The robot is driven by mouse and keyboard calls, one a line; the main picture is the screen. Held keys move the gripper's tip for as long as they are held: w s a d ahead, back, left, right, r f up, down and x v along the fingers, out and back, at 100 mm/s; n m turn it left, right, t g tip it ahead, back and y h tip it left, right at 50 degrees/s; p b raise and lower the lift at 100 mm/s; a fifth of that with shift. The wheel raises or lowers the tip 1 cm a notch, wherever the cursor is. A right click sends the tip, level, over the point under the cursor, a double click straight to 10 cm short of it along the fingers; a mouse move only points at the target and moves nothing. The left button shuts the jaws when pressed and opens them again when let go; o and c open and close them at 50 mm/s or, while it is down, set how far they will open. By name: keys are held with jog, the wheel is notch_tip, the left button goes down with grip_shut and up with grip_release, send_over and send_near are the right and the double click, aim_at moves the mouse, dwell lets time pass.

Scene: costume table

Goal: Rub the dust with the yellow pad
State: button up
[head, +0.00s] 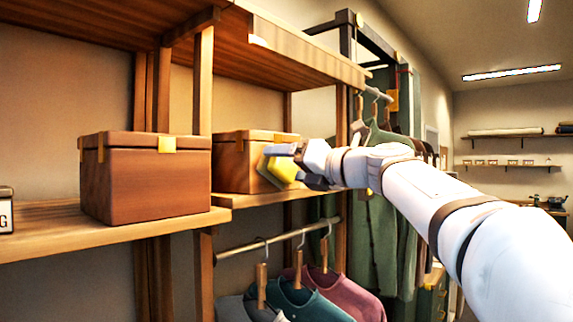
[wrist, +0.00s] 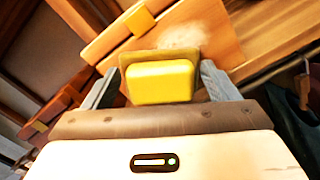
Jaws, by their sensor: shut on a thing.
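The yellow pad (head: 283,168) is held in my gripper (head: 287,165), in front of the right-hand brown box (head: 232,163) on the shelf. In the wrist view the yellow pad (wrist: 160,82) sits between the two grey fingers of my gripper (wrist: 160,84), which is shut on it. A pale dust patch (wrist: 192,36) shows on the box front just beyond the pad. I cannot tell whether the pad touches the box. In the head view the pad and gripper hide part of the box front, and I cannot make out the dust.
Another brown box (head: 146,178) stands on the shelf board (head: 110,228) to the left. A wooden post (head: 203,95) stands between the boxes. Clothes on hangers (head: 300,296) hang below the right shelf, and a green garment (head: 384,230) hangs behind my arm.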

jog(key=shift+w+d+p, duration=1.45)
jog(key=shift+w+d, duration=0.8)
jog(key=shift+w, duration=0.7)
jog(key=shift+s+a+b, duration=0.35)
jog(key=shift+s+a, duration=0.45)
jog(key=shift+s, duration=0.2)
jog(key=shift+s+a+b, duration=0.4)
jog(key=shift+s+a, duration=0.4)
jog(key=shift+s, duration=0.25)
jog(key=shift+s+a+b, duration=0.35)
jog(key=shift+s+a, duration=0.45)
jog(key=shift+s, duration=0.2)
jog(key=shift+d, duration=0.1)
jog(key=shift+s+d, duration=0.2)
jog(key=shift+d, duration=0.05)
jog(key=shift+b+v, duration=0.65)
jog(key=shift+v, duration=1.85)
jog(key=shift+d, duration=0.1)
